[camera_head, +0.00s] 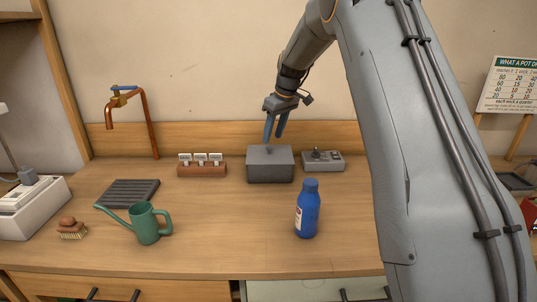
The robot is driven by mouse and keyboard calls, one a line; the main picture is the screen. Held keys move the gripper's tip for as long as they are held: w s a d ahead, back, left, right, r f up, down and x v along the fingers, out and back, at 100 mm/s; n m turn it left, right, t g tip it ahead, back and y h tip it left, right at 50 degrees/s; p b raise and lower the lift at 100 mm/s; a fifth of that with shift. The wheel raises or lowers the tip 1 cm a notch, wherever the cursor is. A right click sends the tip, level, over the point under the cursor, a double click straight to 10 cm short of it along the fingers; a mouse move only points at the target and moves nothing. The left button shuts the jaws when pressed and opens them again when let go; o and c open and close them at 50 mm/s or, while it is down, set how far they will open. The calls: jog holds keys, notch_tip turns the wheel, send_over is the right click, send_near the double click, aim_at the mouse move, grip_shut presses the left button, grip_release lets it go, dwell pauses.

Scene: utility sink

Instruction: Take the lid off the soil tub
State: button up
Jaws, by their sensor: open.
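The soil tub (270,174) is a grey box at the back of the wooden counter. Its lid (285,155) is on top and has a small knob (268,148) in the middle. My gripper (274,139) hangs just above the lid with its two blue-grey fingers pointing down. The fingers are apart, with the tips close to the knob. I cannot tell whether they touch it or stand on both sides of it. Nothing shows held in the gripper.
A grey box with a dial (323,161) stands close right of the tub, and a brown block with white tags (202,169) stands left. A blue bottle (307,212) is in front. A green watering can (146,224) and dark slatted tray (128,193) are left. The counter's middle is clear.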

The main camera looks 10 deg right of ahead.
aim_at(270, 147)
jog(key=shift+p+x, duration=0.75)
jog(key=shift+x, duration=1.5)
jog(key=shift+s, duration=0.1)
grip_shut()
